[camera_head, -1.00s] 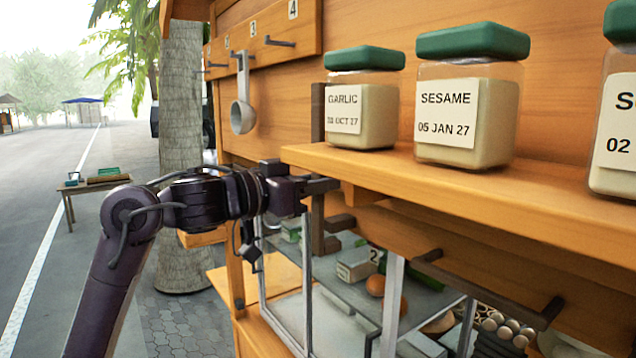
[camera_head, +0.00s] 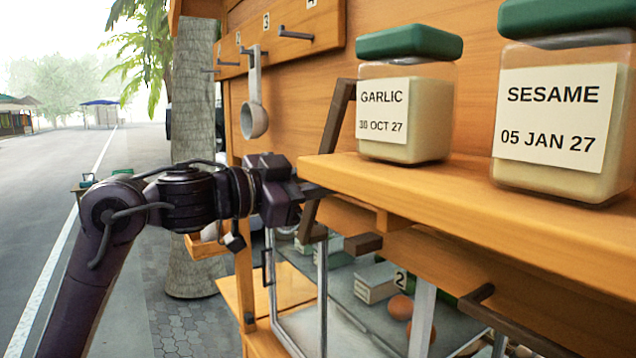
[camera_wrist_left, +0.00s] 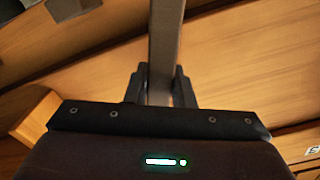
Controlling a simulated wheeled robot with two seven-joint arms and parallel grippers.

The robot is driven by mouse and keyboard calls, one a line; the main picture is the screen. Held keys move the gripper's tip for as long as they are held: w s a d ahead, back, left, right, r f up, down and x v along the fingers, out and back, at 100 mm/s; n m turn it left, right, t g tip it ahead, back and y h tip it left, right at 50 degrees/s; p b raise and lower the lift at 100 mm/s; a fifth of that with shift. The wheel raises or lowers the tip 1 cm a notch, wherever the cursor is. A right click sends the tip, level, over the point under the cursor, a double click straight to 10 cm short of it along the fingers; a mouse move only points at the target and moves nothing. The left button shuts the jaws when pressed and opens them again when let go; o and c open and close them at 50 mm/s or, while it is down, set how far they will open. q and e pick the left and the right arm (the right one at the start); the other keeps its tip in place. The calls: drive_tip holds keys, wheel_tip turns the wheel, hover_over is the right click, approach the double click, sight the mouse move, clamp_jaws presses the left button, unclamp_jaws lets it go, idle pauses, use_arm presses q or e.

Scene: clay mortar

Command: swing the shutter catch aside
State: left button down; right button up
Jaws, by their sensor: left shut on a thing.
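The shutter catch (camera_head: 337,115) is a long dark bar at the left end of the wooden shelf. It leans, with its top to the right and its lower end to the left. My left gripper (camera_head: 313,191) reaches in from the left and is shut on the bar at about shelf height. In the left wrist view the catch (camera_wrist_left: 165,30) runs upward from between the two dark fingers of my gripper (camera_wrist_left: 160,84). My right gripper is in neither view.
A garlic jar (camera_head: 405,100) and a sesame jar (camera_head: 565,120) stand on the shelf (camera_head: 460,215) close to the catch. A ladle (camera_head: 254,100) hangs from a hook behind my gripper. Glazed panels, eggs (camera_head: 400,307) and boxes are below. Open road lies left.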

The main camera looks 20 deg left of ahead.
use_arm(q)
drive_tip(key=shift+r, duration=0.2)
drive_tip(key=c, duration=1.2)
unclamp_jaws()
drive_tip(key=shift+a+f, duration=0.1)
drive_tip(key=shift+a, duration=0.1)
drive_tip(key=shift+c, duration=0.2)
drive_tip(key=shift+s+f, duration=0.1)
drive_tip(key=shift+s, duration=0.05)
drive_tip(key=b+v, duration=0.4)
drive_tip(key=v, duration=0.3)
drive_tip(key=shift+s, duration=0.2)
drive_tip(key=shift+a, duration=0.2)
